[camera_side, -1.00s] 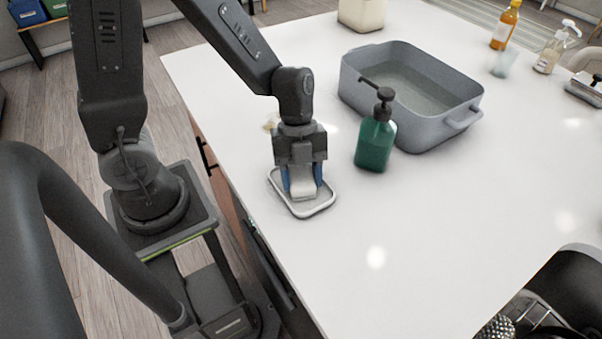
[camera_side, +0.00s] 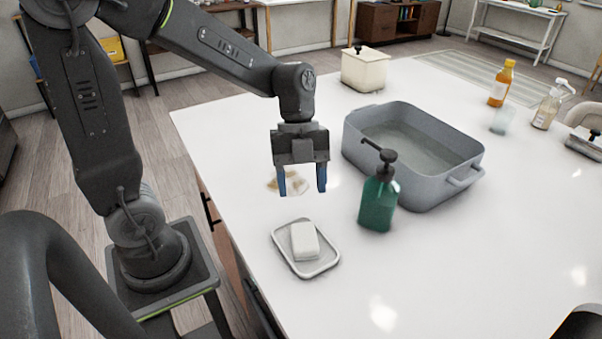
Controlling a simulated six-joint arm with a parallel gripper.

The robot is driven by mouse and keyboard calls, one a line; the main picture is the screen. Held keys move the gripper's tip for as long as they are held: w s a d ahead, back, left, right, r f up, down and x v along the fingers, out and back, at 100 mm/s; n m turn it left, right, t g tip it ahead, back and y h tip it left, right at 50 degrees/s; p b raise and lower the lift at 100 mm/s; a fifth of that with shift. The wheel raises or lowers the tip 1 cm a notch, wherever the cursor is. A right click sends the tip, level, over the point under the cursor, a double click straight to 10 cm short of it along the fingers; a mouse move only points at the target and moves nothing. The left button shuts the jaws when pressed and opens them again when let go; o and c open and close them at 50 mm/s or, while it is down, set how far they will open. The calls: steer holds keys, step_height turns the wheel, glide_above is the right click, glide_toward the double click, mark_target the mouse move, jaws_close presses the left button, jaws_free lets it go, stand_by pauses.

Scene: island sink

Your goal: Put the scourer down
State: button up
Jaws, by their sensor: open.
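A green pump bottle (camera_side: 378,204) stands right of the tray. A grey basin (camera_side: 440,191) holding water is behind it. A cream canister (camera_side: 363,70), an orange bottle (camera_side: 501,84) and a clear pump bottle (camera_side: 547,108) stand further back. The front counter is clear.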

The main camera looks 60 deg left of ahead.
steer(key=s+a+r+n+t+y, duration=0.1)
steer(key=s+r+n+t+y, duration=0.1)
steer(key=n, duration=0.9)
steer(key=s+a+r+n+t+y, duration=0.1)
steer(key=s+r+n+t, duration=0.4)
steer(key=n, duration=0.6)
steer(key=shift+a+r+y, duration=0.25)
steer(key=shift+r+y, duration=0.05)
steer(key=shift+y, duration=0.3)
steer(key=shift+c, duration=0.3)
